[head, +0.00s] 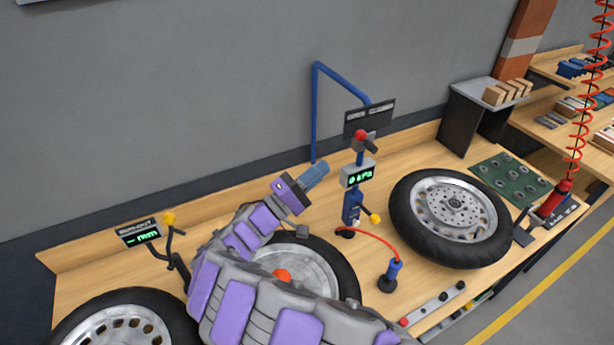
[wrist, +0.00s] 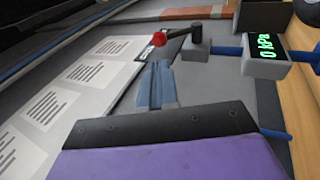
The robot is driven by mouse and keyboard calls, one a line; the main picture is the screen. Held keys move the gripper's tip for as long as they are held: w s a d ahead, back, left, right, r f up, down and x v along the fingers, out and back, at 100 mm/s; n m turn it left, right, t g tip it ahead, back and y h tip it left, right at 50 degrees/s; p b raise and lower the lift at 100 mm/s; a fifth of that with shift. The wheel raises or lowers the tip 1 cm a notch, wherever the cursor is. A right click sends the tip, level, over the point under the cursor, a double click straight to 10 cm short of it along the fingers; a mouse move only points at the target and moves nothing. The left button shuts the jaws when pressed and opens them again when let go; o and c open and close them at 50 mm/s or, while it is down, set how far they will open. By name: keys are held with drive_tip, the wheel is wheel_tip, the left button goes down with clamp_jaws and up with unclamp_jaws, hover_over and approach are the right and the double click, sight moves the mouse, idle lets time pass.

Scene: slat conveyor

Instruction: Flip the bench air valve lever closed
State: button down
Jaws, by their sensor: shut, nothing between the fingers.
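The air valve lever (head: 367,142) is a short dark arm with a red ball end (head: 360,134), at the top of a blue post (head: 352,205) on the bench. In the wrist view the red ball (wrist: 159,39) lies just beyond my fingertips, and the dark lever (wrist: 182,33) runs right from it to a grey valve body (wrist: 196,50). My gripper (head: 320,167) has blue fingers pressed together, empty, left of and below the lever. It also shows in the wrist view (wrist: 156,70). A gap between fingers and lever seems to remain.
A gauge display (head: 358,174) reading 0 kPa is on the post below the lever. A dark sign panel (head: 370,118) hangs behind from a blue frame (head: 314,110). A tyred wheel (head: 452,215) lies right. A red hose (head: 375,236) loops low to a blue nozzle (head: 393,272).

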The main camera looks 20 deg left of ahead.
sight(366, 142)
drive_tip(key=x, duration=0.9)
drive_tip(key=shift+a, duration=0.15)
drive_tip(key=shift+r+p, duration=0.1)
drive_tip(key=shift+p, duration=0.2)
